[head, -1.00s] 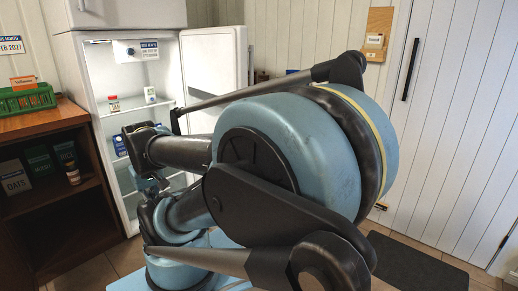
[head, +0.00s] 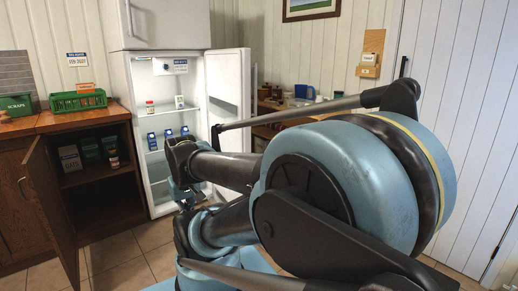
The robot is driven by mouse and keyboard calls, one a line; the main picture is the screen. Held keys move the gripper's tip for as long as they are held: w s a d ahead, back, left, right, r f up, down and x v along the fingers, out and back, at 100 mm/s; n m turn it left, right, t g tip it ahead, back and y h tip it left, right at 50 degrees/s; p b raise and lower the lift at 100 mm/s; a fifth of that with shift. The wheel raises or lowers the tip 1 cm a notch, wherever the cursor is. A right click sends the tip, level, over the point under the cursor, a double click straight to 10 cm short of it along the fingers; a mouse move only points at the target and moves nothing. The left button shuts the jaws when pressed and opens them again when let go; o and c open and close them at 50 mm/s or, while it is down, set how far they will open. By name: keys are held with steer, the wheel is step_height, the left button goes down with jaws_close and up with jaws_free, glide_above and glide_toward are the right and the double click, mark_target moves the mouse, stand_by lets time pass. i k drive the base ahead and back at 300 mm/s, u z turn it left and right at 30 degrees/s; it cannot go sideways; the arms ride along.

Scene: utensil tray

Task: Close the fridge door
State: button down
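The white fridge (head: 131,116) stands against the back wall, left of centre in the head view. Its door (head: 229,75) is swung wide open to the right, with its inner side and shelf rails showing. Parts of the door's lower half are hidden behind my arm. My gripper (head: 182,194) is partly visible at the end of my arm, in front of the lower part of the fridge opening. My arm hides most of it, and its finger opening is unclear. I cannot tell whether it touches anything.
Small jars and blue boxes (head: 168,134) stand on the fridge shelves. A wooden cabinet (head: 105,208) with an open door (head: 48,205) is at left, bearing a green crate (head: 78,101). A counter (head: 268,104) with items is behind the fridge door. Tiled floor (head: 122,264) shows at lower left.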

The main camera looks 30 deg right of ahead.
mark_target(228, 71)
steer(key=k, duration=0.35)
steer(key=z, duration=0.95)
steer(key=i, duration=1)
